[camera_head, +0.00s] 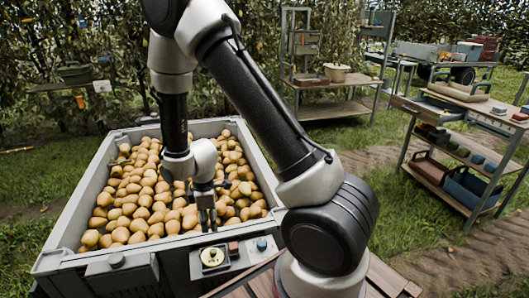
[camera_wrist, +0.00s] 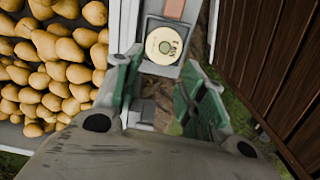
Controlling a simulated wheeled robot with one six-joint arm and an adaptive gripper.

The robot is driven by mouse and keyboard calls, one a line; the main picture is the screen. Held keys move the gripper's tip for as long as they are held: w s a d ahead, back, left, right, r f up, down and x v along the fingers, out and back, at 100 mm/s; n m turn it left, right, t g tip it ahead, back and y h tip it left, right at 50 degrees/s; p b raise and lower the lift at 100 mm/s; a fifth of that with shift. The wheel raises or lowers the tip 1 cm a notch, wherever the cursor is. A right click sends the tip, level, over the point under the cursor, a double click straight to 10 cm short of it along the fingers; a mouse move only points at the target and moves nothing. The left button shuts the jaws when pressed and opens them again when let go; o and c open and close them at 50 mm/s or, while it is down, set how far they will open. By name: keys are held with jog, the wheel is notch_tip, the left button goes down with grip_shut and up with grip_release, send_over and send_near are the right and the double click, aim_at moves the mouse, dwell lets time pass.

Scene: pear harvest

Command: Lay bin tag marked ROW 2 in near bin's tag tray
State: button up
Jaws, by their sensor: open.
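The near bin (camera_head: 75,235) is a grey crate full of pears. On its front ledge is a small tray (camera_head: 204,268) holding a round cream disc (camera_head: 212,257) with a dark centre. The disc also shows in the wrist view (camera_wrist: 163,45), lying flat in the tray; its marks are too small to read, so I cannot tell whether it says ROW 2. My gripper (camera_head: 208,222) is open and empty, pointing down just above the bin's front edge. In the wrist view my gripper (camera_wrist: 160,98) has its fingers apart, with the disc beyond their tips.
A reddish block (camera_head: 233,247) and a blue knob-like piece (camera_head: 262,244) sit right of the disc. Pears (camera_head: 150,195) fill the bin beside my gripper. A shelf cart (camera_head: 465,150) with tubs stands at the right, a rack (camera_head: 330,108) at the back. Brown slats (camera_wrist: 275,70) lie to the right.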

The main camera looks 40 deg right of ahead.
jog(key=s+d+r+m+t, duration=0.1)
jog(key=d+r+m, duration=0.15)
jog(key=r, duration=0.55)
jog(key=s+d+r+m, duration=0.2)
jog(key=d+r, duration=0.1)
jog(key=r, duration=0.5)
jog(key=s+d+r+m+t, duration=0.1)
jog(key=d+r+m, duration=0.15)
jog(key=r, duration=0.55)
jog(key=s+d+r+m+t, duration=0.1)
jog(key=s+d+r+m, duration=0.2)
jog(key=s+r, duration=0.3)
jog(key=s+d+r+m+t, duration=0.1)
jog(key=s+d+r+m, duration=0.2)
jog(key=s+r, duration=0.3)
jog(key=s, duration=0.3)
jog(key=shift+s+d, duration=0.15)
jog(key=shift+s, duration=0.2)
